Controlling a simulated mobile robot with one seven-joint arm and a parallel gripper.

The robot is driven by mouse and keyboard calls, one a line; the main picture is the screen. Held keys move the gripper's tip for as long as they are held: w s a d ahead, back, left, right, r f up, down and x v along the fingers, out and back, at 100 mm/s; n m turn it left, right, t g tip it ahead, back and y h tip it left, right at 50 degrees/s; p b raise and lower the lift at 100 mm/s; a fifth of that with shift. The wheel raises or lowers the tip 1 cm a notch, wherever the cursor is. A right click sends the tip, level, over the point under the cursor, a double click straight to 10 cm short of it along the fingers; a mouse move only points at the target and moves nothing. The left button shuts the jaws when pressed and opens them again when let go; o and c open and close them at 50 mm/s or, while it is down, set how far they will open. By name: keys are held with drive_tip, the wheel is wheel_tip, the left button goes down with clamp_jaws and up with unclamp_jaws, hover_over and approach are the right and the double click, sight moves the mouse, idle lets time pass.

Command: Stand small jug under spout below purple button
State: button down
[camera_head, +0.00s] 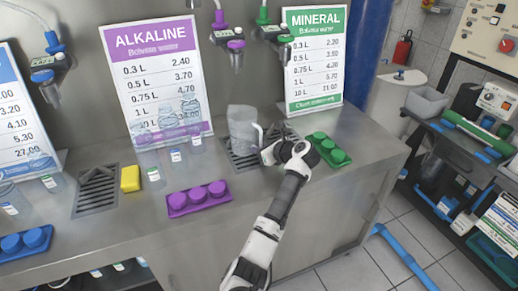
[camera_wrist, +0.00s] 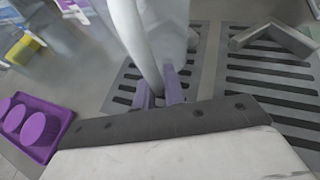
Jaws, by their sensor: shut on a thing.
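The small jug (camera_head: 242,128), clear and greyish with a handle, is upright at the drain grate below the purple-topped spout (camera_head: 236,45). I cannot tell whether its base touches the grate. In the wrist view the jug (camera_wrist: 165,45) fills the top middle, its upper part cut off. My gripper (camera_head: 264,153) is at the jug's right side, low. In the wrist view my gripper's purple fingers (camera_wrist: 160,95) are shut on the jug's handle. The slotted drain grate (camera_head: 240,160) shows around the jug (camera_wrist: 165,20).
A purple tray with three round caps (camera_head: 197,198) lies in front left, a green one (camera_head: 328,150) to the right. Clear bottles (camera_head: 170,125) and a yellow sponge (camera_head: 130,178) stand left. A green-topped spout (camera_head: 275,35) hangs to the right.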

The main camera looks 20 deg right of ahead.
drive_tip(key=c, duration=1.5)
unclamp_jaws()
drive_tip(key=shift+f, duration=0.1)
drive_tip(key=b+v, duration=0.2)
drive_tip(key=v, duration=1)
